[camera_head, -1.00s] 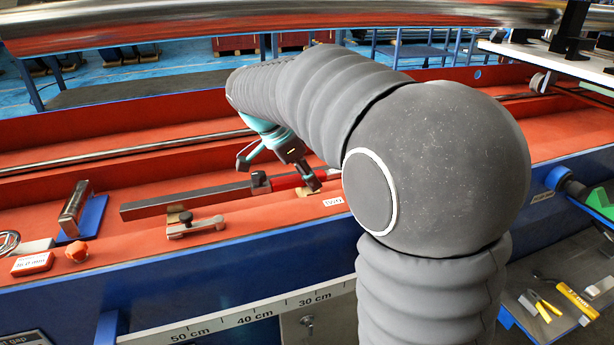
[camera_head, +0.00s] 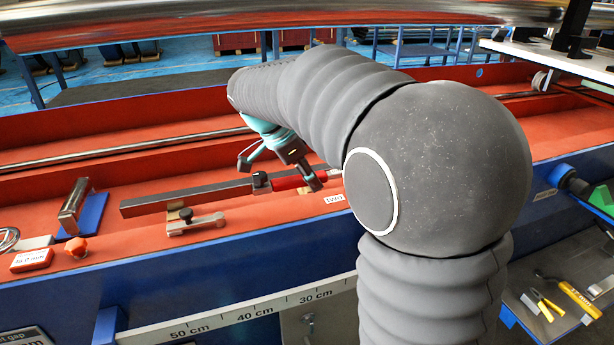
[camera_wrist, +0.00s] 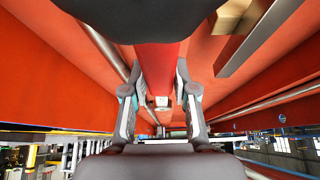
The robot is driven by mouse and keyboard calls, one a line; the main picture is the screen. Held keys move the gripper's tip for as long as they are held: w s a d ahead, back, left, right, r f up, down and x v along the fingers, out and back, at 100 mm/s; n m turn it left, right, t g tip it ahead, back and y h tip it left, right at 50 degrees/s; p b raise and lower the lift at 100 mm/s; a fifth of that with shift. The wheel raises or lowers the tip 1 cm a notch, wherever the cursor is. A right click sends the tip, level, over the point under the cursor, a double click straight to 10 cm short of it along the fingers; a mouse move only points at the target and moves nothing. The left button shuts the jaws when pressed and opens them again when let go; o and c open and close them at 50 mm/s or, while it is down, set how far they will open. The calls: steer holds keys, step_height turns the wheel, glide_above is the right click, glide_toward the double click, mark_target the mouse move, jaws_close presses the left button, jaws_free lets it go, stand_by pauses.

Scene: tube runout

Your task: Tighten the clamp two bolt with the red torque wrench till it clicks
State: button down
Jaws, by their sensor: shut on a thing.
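The red torque wrench (camera_head: 288,183) lies low inside the red trough, its black head (camera_head: 261,180) toward the left. My gripper (camera_head: 280,174) is over it and shut on its red handle. In the wrist view the red handle (camera_wrist: 159,70) runs between the two fingers of my gripper (camera_wrist: 159,98). A small grey clamp (camera_head: 196,224) with a dark knob sits on a wooden block left of the wrench. I cannot tell whether this is clamp two. A white label (camera_head: 334,198) stands near the wrench's right end. The bolt under the wrench head is not visible.
A long grey bar (camera_head: 180,200) lies just left of the wrench head. A steel pipe (camera_head: 150,22) spans above. My arm hides the right middle.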

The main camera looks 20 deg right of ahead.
steer(key=shift+f+b, duration=0.5)
steer(key=shift+f, duration=0.2)
steer(key=shift+w, duration=0.1)
steer(key=shift+w+d+r+m+g+p, duration=0.1)
steer(key=shift+w+m+g+p, duration=0.2)
steer(key=shift+w+m+p, duration=0.45)
steer(key=shift+w+d+m+g+y+p, duration=0.25)
steer(key=shift+w+d+m+g+p, duration=0.35)
steer(key=shift+w+m+p, duration=0.7)
steer(key=shift+w+d+m+g+y+p, duration=0.2)
steer(key=shift+w+d+m+g+p, duration=0.4)
steer(key=shift+w+m+p, duration=0.65)
steer(key=shift+w+d+m+g+y+p, duration=0.25)
steer(key=shift+w+d+m+g+p, duration=0.35)
steer(key=shift+w+m+p, duration=0.65)
steer(key=shift+s+f, duration=0.2)
steer(key=shift+s, duration=0.05)
steer(key=shift+s+a, duration=0.1)
steer(key=shift+s, duration=0.05)
